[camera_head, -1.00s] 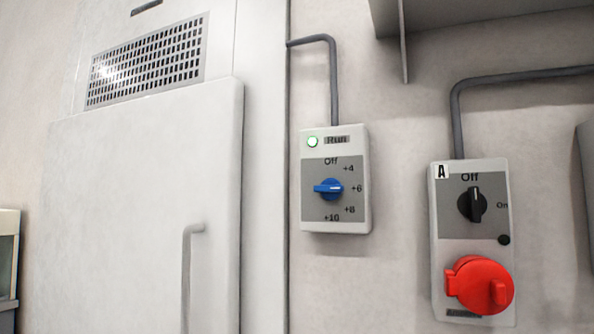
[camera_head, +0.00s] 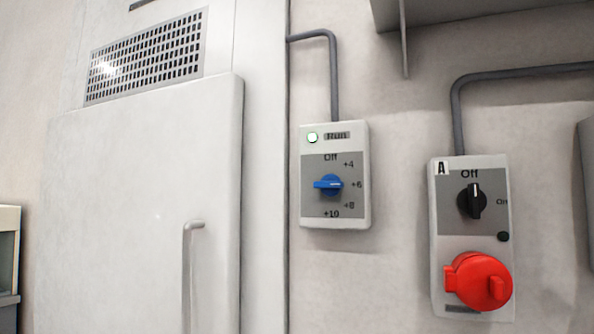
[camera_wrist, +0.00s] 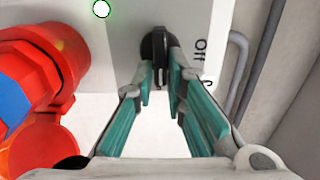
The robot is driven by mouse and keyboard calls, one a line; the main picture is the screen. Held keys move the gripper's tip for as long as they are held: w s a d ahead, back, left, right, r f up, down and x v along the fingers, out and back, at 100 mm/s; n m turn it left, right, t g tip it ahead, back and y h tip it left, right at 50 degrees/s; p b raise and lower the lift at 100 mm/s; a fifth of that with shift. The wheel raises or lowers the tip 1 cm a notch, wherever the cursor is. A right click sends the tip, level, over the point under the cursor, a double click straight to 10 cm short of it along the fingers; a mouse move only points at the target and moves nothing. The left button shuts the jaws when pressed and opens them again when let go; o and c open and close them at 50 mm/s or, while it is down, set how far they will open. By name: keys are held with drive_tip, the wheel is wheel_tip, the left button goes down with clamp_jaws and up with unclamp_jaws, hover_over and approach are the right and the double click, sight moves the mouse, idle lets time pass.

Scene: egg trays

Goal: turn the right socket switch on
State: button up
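In the wrist view, a black switch knob (camera_wrist: 159,36) sits on a pale socket box (camera_wrist: 126,18). The knob's grip runs up and down the picture, across the direction of the sideways "Off" label (camera_wrist: 202,50). A small lamp (camera_wrist: 101,8) on this box is lit white-green. My gripper (camera_wrist: 160,75) has its teal-padded fingers one on each side of the knob, closed in on it. A red socket (camera_wrist: 45,65) with a blue part shows at left. My gripper is not in the head view.
In the head view, box A (camera_head: 441,245) has a black knob (camera_head: 472,201) pointing to Off, a dark lamp and a red socket (camera_head: 478,282). A blue dial (camera_head: 328,185) box hangs left of it, beside a white door. Grey conduits (camera_wrist: 238,65) run beside my gripper.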

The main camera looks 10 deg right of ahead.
drive_tip(key=shift+o, duration=1.1)
drive_tip(key=v, duration=1.2)
drive_tip(key=shift+f, duration=0.1)
